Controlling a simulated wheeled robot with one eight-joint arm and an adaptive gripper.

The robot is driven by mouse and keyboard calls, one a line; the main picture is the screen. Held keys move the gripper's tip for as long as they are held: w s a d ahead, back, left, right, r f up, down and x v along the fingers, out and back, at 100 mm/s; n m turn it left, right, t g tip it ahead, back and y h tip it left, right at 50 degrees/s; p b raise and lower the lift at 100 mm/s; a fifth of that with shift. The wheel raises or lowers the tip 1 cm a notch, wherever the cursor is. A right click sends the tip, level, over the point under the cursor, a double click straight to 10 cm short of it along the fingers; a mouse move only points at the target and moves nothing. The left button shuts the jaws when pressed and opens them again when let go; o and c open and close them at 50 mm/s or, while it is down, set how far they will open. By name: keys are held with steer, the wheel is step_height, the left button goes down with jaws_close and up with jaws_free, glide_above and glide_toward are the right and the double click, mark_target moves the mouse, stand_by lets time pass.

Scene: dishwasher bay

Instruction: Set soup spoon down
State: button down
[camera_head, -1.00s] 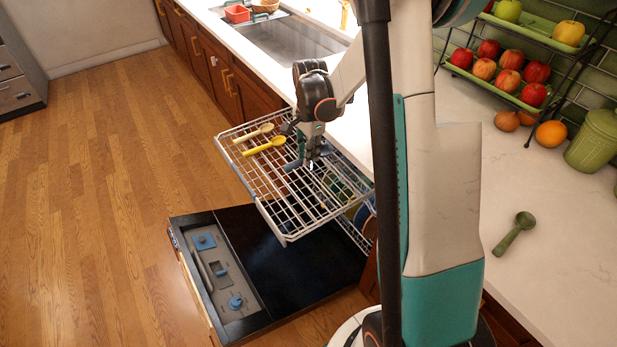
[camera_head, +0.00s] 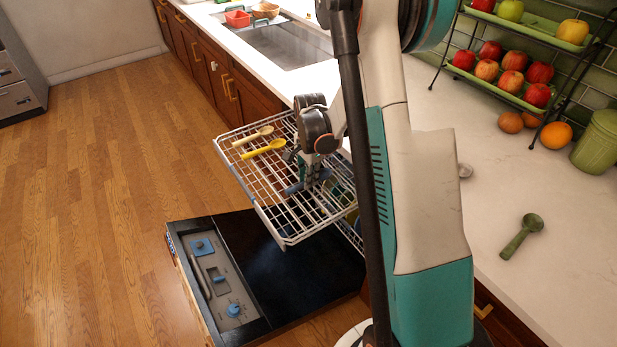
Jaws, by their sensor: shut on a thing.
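My gripper (camera_head: 309,178) points down over the right half of the pulled-out upper dishwasher rack (camera_head: 262,205). It is shut on a slim blue-grey thing (camera_head: 292,188), which I take to be the soup spoon. That thing is low at the rack wires; I cannot tell whether it touches them. The fingers hide much of it. A tan wooden spoon (camera_head: 253,136) and a yellow spoon (camera_head: 264,150) lie on the rack to the left of my gripper.
The open dishwasher door (camera_head: 290,270) lies below the rack. The white counter (camera_head: 490,200) on the right bears a green scoop (camera_head: 522,236), a fruit stand (camera_head: 500,78) and a green canister (camera_head: 597,143). Bare rack wires show at the front. The wood floor at left is clear.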

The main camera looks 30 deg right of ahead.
steer(key=shift+f, duration=0.2)
steer(key=c, duration=1.6)
jaws_free()
steer(key=shift+o, duration=0.2)
steer(key=shift+r, duration=0.15)
step_height(320, 180, up, 12)
steer(key=p, duration=0.4)
steer(key=shift+d, duration=0.1)
